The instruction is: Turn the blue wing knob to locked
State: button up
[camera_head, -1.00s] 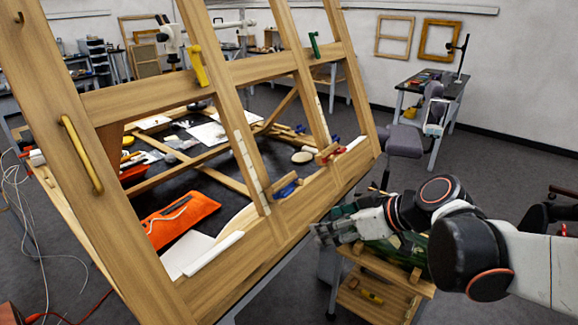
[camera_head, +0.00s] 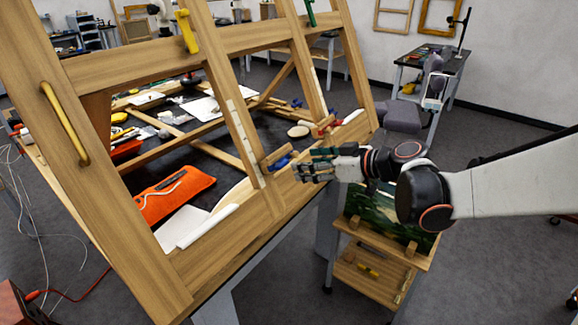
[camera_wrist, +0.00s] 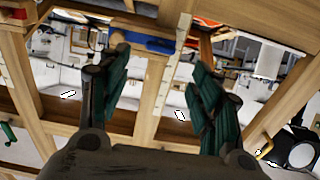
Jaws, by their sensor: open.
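The blue wing knob (camera_head: 280,163) sits on the lower rail of the slanted wooden frame (camera_head: 200,270), near the foot of an upright. My gripper (camera_head: 303,165) is just to its right in the head view, with the fingers pointing left towards it. In the wrist view the blue knob (camera_wrist: 145,43) lies ahead, near the tips of the two spread green-padded fingers. My gripper (camera_wrist: 155,70) is open and empty there, apart from the knob as far as I can tell. The lock marking is too small to read.
A red knob (camera_head: 326,126) sits farther along the same rail. A yellow handle (camera_head: 186,32), a green handle (camera_head: 309,12) and a brass bar (camera_head: 65,122) are on the frame. An orange pouch (camera_head: 175,195) lies behind it. A wooden cart (camera_head: 385,255) stands below my arm.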

aim_at(284, 164)
jog(key=b+x, duration=0.1)
jog(key=x, duration=0.6)
jog(key=shift+w+a+f+b, duration=0.15)
jog(key=shift+a+b, duration=0.1)
jog(key=shift+b, duration=0.1)
jog(key=c, duration=1.1)
